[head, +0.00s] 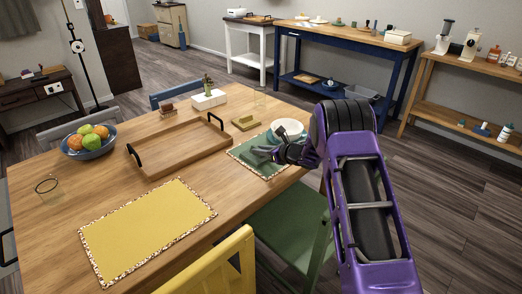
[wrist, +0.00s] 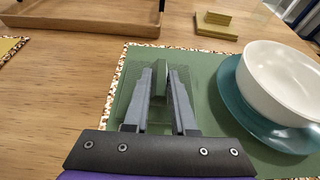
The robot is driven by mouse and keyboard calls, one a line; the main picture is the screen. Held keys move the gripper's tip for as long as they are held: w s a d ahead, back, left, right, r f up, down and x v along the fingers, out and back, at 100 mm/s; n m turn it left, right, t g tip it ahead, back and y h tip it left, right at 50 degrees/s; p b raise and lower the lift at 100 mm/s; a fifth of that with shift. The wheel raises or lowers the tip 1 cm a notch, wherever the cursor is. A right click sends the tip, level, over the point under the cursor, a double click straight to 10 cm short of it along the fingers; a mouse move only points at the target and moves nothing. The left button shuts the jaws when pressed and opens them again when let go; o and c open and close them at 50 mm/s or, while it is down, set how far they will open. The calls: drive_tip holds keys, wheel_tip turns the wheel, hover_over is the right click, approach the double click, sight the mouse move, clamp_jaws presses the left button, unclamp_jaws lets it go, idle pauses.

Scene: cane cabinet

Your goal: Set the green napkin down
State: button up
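The green napkin (wrist: 131,93) is a flat square with an upright ridge. In the wrist view my gripper (wrist: 162,82) is shut on that ridge, one finger on each side. The napkin is over the left part of the green placemat (wrist: 205,75), which has a speckled border; I cannot tell if it touches the mat. In the head view my gripper (head: 262,151) is low over this placemat (head: 238,150), and the napkin is partly hidden by the fingers. A white bowl (wrist: 280,80) on a teal plate (wrist: 232,100) stands to the right on the same mat.
An olive napkin (head: 245,123) lies behind the mat. A wooden tray (head: 177,147) with black handles is to the left, and a yellow placemat (head: 150,228) is bare at the front. A fruit bowl (head: 90,150) stands far left. A green chair (head: 292,222) is below the table edge.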

drive_tip(key=o, duration=0.3)
drive_tip(key=shift+r, duration=0.1)
drive_tip(key=v, duration=1.2)
drive_tip(key=shift+r+p, duration=0.1)
drive_tip(key=shift+p, duration=0.2)
